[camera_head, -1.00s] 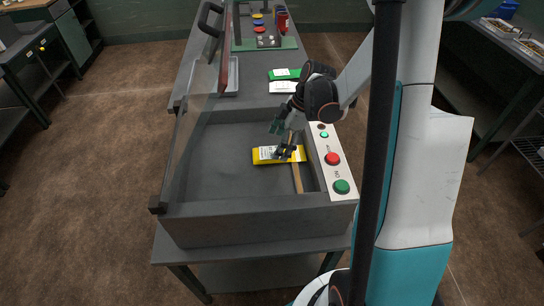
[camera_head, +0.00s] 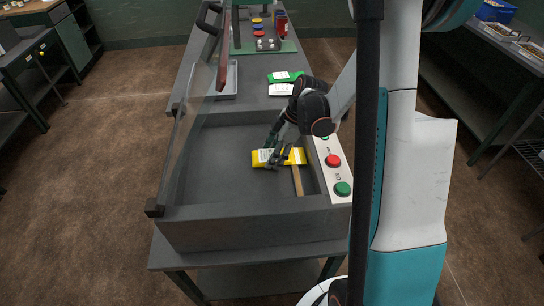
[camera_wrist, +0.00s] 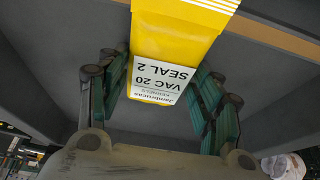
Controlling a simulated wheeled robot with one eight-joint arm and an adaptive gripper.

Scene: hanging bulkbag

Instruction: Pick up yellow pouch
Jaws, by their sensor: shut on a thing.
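The yellow pouch (camera_head: 293,156), with a white printed label, is in the grey open box (camera_head: 213,180) on the table. My gripper (camera_head: 279,152) is at the pouch from above, its fingers around the pouch's middle. In the wrist view the pouch (camera_wrist: 175,40) lies between the two green-padded fingers (camera_wrist: 158,100), with its label reading "VAC 20 SEAL 2" facing the camera. The gripper is shut on the pouch. I cannot tell whether the pouch touches the box floor.
A wooden strip (camera_head: 297,180) lies in the box under the pouch. A panel with a red button (camera_head: 333,161) and a green button (camera_head: 342,188) runs along the right side. A clear raised lid (camera_head: 192,110) stands at the left. Green and white packets (camera_head: 284,82) lie behind.

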